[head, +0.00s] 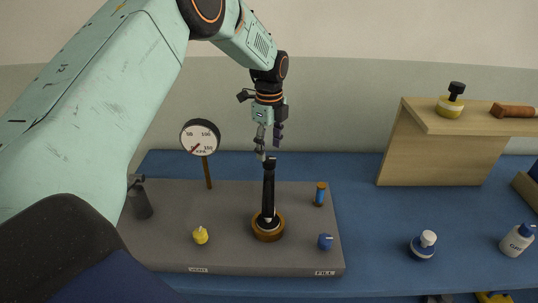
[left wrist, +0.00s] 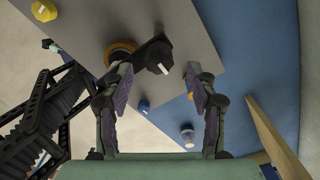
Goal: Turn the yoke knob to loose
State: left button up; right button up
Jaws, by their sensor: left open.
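A black upright column (head: 268,195) stands in a round brass-coloured base (head: 267,228) on a grey board. Its narrow black top (head: 269,163) appears to be the yoke knob, though I cannot read any marking on it. My left gripper (head: 268,147) is open just above this top, pointing down. In the left wrist view the black top (left wrist: 158,52) with a small pale face lies between and just beyond the fingertips of my open gripper (left wrist: 158,72). I cannot tell whether a finger touches it. My right gripper is not in view.
The grey board (head: 170,245) also carries a pressure gauge (head: 200,137) on a post, a yellow knob (head: 200,235), a blue knob (head: 325,242) and a small blue-topped cylinder (head: 320,194). A wooden stand (head: 440,160) and bottles (head: 517,240) are to the right.

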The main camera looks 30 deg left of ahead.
aim_at(269, 159)
pick_arm(q)
notch_tip(269, 159, up, 8)
jog(key=shift+s, duration=0.15)
dwell(0.7)
